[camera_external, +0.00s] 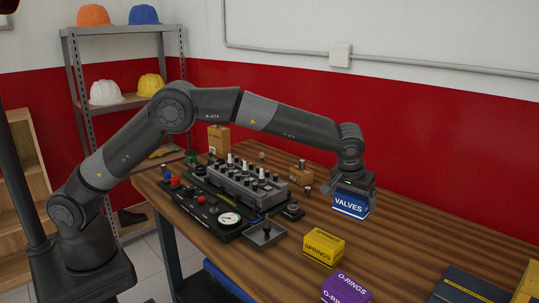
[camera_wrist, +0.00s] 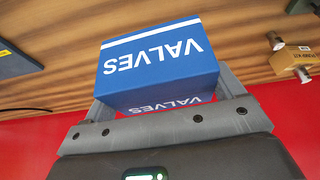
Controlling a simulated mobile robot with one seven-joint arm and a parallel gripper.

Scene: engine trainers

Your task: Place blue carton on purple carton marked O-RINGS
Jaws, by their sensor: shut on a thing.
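The blue carton (camera_external: 350,204), marked VALVES, is at the right of the table's middle; it also shows large in the wrist view (camera_wrist: 158,62). My gripper (camera_external: 354,186) is shut on it from above, with one finger on each side in the wrist view. I cannot tell whether the carton touches the table or hangs just above it. The purple carton (camera_external: 346,290), marked O-RINGS, stands at the near edge of the external view, cut off by the frame. Nothing is seen on its top. It is not in the wrist view.
A yellow carton marked SPRINGS (camera_external: 323,247) stands between the blue and purple cartons. An engine trainer panel (camera_external: 232,200) with knobs and a gauge lies to the left. A dark flat box (camera_external: 470,288) is at the near right.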

